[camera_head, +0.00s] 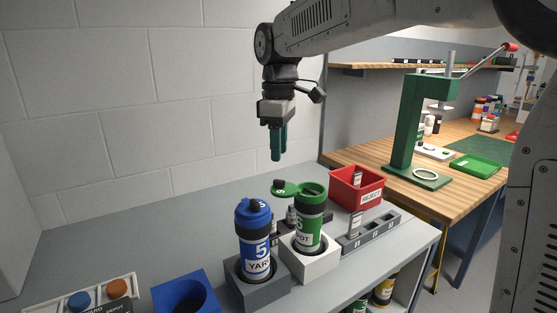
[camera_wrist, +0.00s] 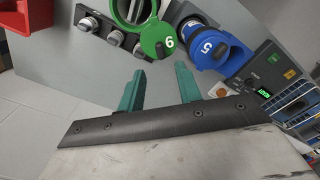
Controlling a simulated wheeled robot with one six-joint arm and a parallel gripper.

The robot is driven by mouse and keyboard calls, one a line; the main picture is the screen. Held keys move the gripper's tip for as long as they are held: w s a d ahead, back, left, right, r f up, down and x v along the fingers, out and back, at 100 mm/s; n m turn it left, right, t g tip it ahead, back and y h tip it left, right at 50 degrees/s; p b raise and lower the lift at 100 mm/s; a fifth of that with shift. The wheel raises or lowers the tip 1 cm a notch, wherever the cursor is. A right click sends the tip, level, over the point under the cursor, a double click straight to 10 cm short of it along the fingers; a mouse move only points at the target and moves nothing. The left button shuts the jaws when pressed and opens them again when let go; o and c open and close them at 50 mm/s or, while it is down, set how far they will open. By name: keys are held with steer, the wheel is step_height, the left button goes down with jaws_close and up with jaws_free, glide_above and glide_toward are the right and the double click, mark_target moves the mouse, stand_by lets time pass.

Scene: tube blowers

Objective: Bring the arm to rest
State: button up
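My gripper (camera_head: 278,158) hangs fingers down in the head view, above and behind the two tubes, touching nothing. In the wrist view its green fingers (camera_wrist: 160,88) are apart with nothing between them. A blue tube marked 5 (camera_head: 256,245) stands upright in a dark grey block (camera_head: 245,290), and its blue lid also shows in the wrist view (camera_wrist: 212,52). A green tube (camera_head: 309,225) stands upright in a white block (camera_head: 318,263). Its green lid (camera_wrist: 157,38), marked 6, is swung open to the side.
A red REJECT bin (camera_head: 356,188) and a grey rack (camera_head: 368,234) stand to the right. A blue container (camera_head: 185,293) and a button panel (camera_head: 95,293) are at the front left. A green press (camera_head: 405,130) stands on the wooden bench. The air around my gripper is clear.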

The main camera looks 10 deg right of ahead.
steer(key=shift+r, duration=0.2)
steer(key=shift+m, duration=0.4)
steer(key=s+f+m, duration=0.1)
steer(key=s+d+f+m, duration=0.1)
steer(key=s+f, duration=0.1)
steer(key=shift+f+g, duration=0.2)
steer(key=shift+g, duration=0.1)
steer(key=s+d+f+m, duration=0.2)
steer(key=s+d+m, duration=0.1)
steer(key=s, duration=0.6)
steer(key=s+d+f+m+t, duration=0.1)
steer(key=s+d+f+m, duration=0.1)
steer(key=s, duration=0.7)
steer(key=s+d+f+m+t, duration=0.1)
steer(key=s+d+m, duration=0.3)
steer(key=s, duration=0.6)
steer(key=shift+d+f, duration=0.85)
